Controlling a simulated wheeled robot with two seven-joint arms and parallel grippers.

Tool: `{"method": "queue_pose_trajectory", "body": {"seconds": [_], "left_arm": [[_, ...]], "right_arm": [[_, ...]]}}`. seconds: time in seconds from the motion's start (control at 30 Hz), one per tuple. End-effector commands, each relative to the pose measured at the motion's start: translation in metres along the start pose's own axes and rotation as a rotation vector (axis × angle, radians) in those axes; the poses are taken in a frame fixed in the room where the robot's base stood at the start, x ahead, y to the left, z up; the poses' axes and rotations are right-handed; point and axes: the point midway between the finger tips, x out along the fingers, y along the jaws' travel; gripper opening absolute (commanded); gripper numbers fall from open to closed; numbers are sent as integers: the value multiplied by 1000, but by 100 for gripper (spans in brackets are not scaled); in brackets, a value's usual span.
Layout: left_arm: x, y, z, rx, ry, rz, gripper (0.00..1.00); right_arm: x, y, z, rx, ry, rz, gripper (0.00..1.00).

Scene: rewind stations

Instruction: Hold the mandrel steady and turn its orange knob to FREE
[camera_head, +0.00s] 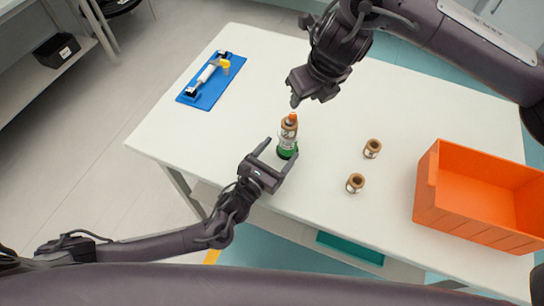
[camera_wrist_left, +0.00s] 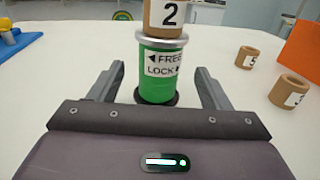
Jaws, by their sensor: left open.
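The mandrel stands upright near the front edge of the white table, with its orange knob (camera_head: 292,117) on top. Its green base (camera_wrist_left: 160,72) carries a white label reading FREE and LOCK with arrows. A brown core marked 2 (camera_wrist_left: 166,16) sits on the mandrel above a metal collar. My left gripper (camera_head: 279,154) is open, one finger on each side of the green base, with visible gaps in the left wrist view (camera_wrist_left: 159,76). My right gripper (camera_head: 296,101) hangs just above and behind the knob, apart from it. Its jaw opening is unclear.
Two loose brown cores, one (camera_head: 372,148) farther back and one (camera_head: 355,183) nearer, stand right of the mandrel. An orange bin (camera_head: 425,190) is at the right. A blue board (camera_head: 212,87) with a white roller and yellow part lies at the back left. Table between is clear.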

Motion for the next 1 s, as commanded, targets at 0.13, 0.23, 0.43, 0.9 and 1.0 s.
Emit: {"method": "queue_pose_trajectory", "body": {"seconds": [0.13, 0.23, 0.43, 0.9, 1.0], "left_arm": [[26, 0, 1, 0, -3, 1, 71], [38, 0, 0, -1, -1, 1, 71], [52, 0, 0, -2, 0, 1, 71], [53, 1, 0, -2, 1, 1, 46], [53, 1, 0, -2, 1, 1, 33]], "right_arm": [[0, 0, 0, 0, 0, 0, 36], [0, 0, 0, 0, 0, 0, 36], [0, 0, 0, 0, 0, 0, 36], [0, 0, 0, 0, 0, 0, 36], [0, 0, 0, 0, 0, 0, 36]]}}
